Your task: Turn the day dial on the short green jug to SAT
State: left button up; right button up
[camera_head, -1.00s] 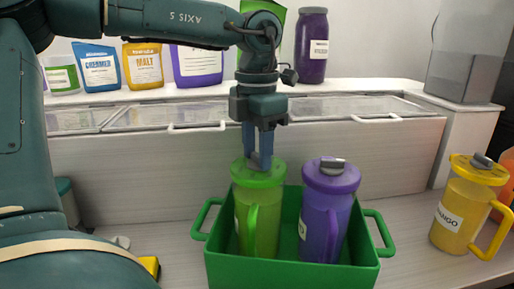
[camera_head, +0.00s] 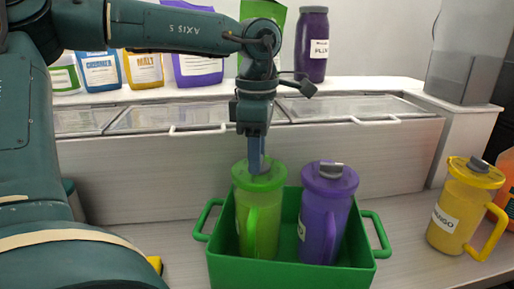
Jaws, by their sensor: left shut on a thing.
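The short green jug (camera_head: 258,221) stands upright in the left half of a green crate (camera_head: 290,274). My left gripper (camera_head: 255,168) points straight down on the jug's lid from above. Its fingers are shut at the lid's top, and they hide the day dial there, so the dial's setting cannot be read. A purple jug (camera_head: 325,217) with a grey dial on its lid stands beside it in the same crate. My right gripper is not in view.
A yellow jug (camera_head: 462,211) labelled MANGO stands at the right, with an orange container (camera_head: 504,187) behind it. A lidded counter unit (camera_head: 250,160) runs behind the crate. Pouches and a dark purple jar (camera_head: 311,50) stand on the shelf above.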

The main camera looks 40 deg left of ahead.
pick_arm(q)
jog(key=shift+m, duration=0.7)
jog(key=o, duration=1)
jog(key=shift+r, duration=0.1)
notch_tip(320, 180, up, 13)
jog(key=shift+p, duration=0.3)
